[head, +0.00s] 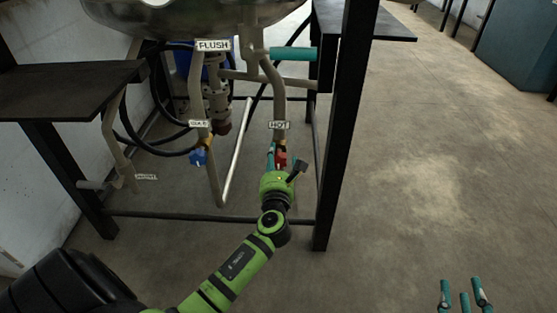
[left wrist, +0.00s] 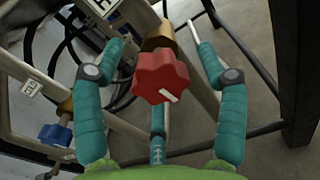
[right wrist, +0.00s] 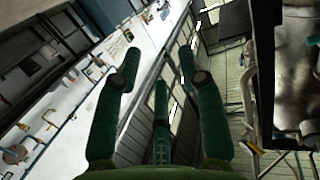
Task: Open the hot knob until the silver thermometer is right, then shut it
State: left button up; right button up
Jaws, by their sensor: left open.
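The red hot knob (head: 282,159) sits on a pipe under the HOT label (head: 279,125). In the left wrist view the red knob (left wrist: 160,78) shows a white mark pointing to the lower right. My left gripper (head: 276,157) is at the knob. In the left wrist view its teal fingers (left wrist: 158,65) are spread on either side of the knob, with gaps visible. My right gripper (head: 464,290) is open and empty, low at the right of the head view and also in the right wrist view (right wrist: 158,70). I cannot make out a silver thermometer in any view.
A blue knob (head: 198,157) hangs on the pipe to the left. A FLUSH label (head: 213,45) is above, under a rounded metal vessel (head: 180,12). Dark table legs (head: 345,130) stand just right of the red knob. The floor further right is clear.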

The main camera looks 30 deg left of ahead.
pick_arm(q)
jog(key=shift+w+a, duration=0.3)
jog(key=shift+w, duration=0.15)
jog(key=c, duration=1.2)
pick_arm(e)
jog(key=shift+a+r+t+y, duration=0.15)
jog(key=shift+r+t, duration=0.1)
jog(key=shift+r, duration=0.2)
jog(key=shift+a+r+t+y, duration=0.15)
jog(key=shift+r+t, duration=0.1)
jog(key=shift+r, duration=0.2)
